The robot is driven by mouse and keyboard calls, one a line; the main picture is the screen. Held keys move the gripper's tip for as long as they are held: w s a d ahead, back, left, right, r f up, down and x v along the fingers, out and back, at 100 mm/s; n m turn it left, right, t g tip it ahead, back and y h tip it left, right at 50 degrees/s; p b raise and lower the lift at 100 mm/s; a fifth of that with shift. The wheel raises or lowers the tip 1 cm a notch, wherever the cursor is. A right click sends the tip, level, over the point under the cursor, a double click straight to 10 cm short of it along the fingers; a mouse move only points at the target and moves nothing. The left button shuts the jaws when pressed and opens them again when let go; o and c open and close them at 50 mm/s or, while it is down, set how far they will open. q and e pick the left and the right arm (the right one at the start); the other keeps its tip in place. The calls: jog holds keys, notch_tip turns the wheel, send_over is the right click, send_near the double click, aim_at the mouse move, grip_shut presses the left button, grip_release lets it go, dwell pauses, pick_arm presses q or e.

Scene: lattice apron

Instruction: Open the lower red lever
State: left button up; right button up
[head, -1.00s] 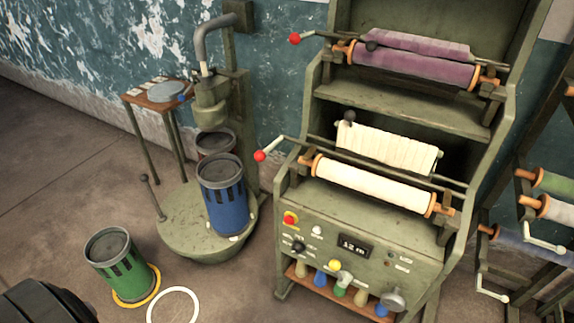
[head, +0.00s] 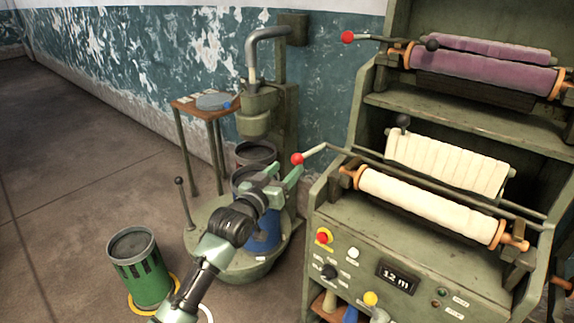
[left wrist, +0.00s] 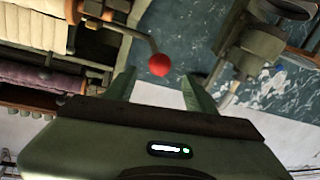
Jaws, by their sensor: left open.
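The lower red lever (head: 298,158) is a thin rod with a red ball knob, sticking out to the left from the cream roll level of the green machine. My left gripper (head: 283,178) is open, with its two green fingers just below and left of the red knob in the head view. In the left wrist view the red knob (left wrist: 159,65) shows beyond the open fingers (left wrist: 158,88), close to the left one and not clasped. The upper red lever (head: 348,37) is at the purple roll level. My right gripper is not in view.
A cream roll (head: 430,205) and a purple roll (head: 484,72) sit on the machine. Behind my left arm, a blue canister (head: 264,236) stands on a round green base. A green canister (head: 140,267) stands on the floor at left. The floor further left is clear.

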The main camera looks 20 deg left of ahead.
aim_at(294, 162)
pick_arm(q)
jog(key=w, duration=0.5)
jog(key=w+d, duration=0.1)
jog(key=w, duration=0.1)
jog(key=shift+w+d+f, duration=0.1)
jog(key=shift+w, duration=0.05)
grip_shut()
dwell(1.2)
